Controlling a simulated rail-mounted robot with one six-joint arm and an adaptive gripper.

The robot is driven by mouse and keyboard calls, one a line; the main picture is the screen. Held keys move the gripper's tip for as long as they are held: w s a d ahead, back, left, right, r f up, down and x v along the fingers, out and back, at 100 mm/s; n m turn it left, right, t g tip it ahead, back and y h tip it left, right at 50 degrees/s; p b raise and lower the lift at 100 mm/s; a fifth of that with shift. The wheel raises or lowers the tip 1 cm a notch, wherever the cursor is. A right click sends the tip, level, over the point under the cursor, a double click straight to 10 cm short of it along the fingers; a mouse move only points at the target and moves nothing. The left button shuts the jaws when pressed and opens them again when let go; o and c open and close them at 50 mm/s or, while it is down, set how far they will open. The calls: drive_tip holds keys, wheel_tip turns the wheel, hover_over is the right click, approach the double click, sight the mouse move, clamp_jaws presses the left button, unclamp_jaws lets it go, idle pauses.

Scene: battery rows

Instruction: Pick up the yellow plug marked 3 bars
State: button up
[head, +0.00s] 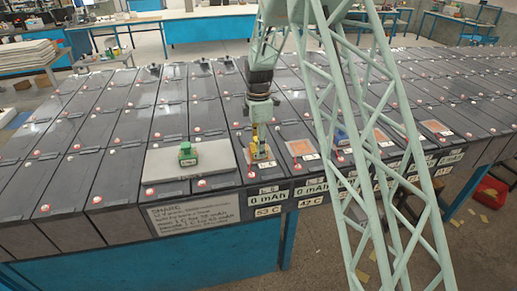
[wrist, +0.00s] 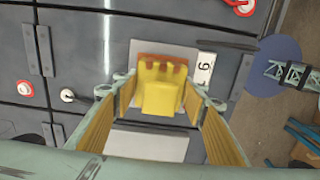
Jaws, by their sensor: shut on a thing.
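The yellow plug (wrist: 162,98) sits between my gripper's two fingers in the wrist view, with an orange-brown notched edge on its far side. My gripper (wrist: 160,95) is shut on it. In the head view my gripper (head: 259,146) points down over a pale square near the front edge of the battery rows, and its fingers largely hide the plug. I cannot make out the bar marks on the plug. Whether the plug touches the surface below is unclear.
A green plug (head: 187,153) stands on a pale grey plate (head: 160,165) left of my gripper. A blue plug (head: 341,137) is partly behind my lattice column. An orange pad (head: 300,147) lies to the right. A sign (head: 190,215) and labels line the front edge.

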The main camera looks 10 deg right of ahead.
drive_tip(key=shift+r, duration=0.2)
drive_tip(key=shift+r, duration=1.65)
drive_tip(key=s+r+b, duration=0.1)
drive_tip(key=s, duration=1.5)
drive_tip(key=shift+r, duration=0.15)
